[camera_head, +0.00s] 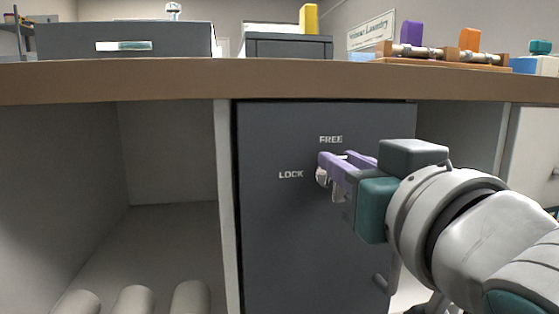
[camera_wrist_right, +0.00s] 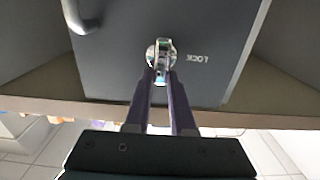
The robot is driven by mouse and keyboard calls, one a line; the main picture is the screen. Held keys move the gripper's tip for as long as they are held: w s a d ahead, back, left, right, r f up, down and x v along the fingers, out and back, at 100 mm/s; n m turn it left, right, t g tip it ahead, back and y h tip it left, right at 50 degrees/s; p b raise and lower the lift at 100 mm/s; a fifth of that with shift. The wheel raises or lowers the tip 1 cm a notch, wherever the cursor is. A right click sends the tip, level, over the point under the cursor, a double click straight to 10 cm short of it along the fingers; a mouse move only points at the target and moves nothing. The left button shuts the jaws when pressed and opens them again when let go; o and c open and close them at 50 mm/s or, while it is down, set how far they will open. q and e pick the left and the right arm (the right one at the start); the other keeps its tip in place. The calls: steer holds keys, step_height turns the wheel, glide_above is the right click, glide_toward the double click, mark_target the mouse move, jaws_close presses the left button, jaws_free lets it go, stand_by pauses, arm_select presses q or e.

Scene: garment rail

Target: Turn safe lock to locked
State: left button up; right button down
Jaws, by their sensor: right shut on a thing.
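The dark grey safe door (camera_head: 290,235) is shut under the counter. White FREE lettering (camera_head: 331,140) sits above its lock knob and LOCK lettering (camera_head: 290,174) to its left. My right gripper (camera_head: 322,170), with purple fingers, reaches in from the right and is shut on the knob. In the right wrist view the metal knob (camera_wrist_right: 160,52) has its narrow grip between the fingertips (camera_wrist_right: 161,76); LOCK reads upside down beside it. The grip runs roughly up and down in that view. FREE is hidden there. My left gripper is not in view.
A bar handle (camera_head: 381,283) stands out low on the safe door. An open empty compartment (camera_head: 165,160) lies to the left. The brown counter edge (camera_head: 200,82) runs above, with boxes and a wooden rack (camera_head: 440,62) on top.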

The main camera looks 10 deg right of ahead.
steer(key=n+p, duration=0.2)
steer(key=n, duration=0.2)
steer(key=a+n+p, duration=0.1)
steer(key=n, duration=0.3)
steer(key=a+f+n+p, duration=0.1)
steer(key=n+p, duration=0.1)
steer(key=n, duration=0.2)
steer(key=shift+p, duration=0.3)
steer(key=n, duration=0.3)
steer(key=shift+f+n, duration=0.3)
steer(key=shift+f, duration=0.05)
steer(key=shift+a+f+n, duration=0.1)
steer(key=shift+f+n, duration=0.1)
steer(key=shift+n, duration=0.9)
steer(key=c, duration=0.8)
jaws_free()
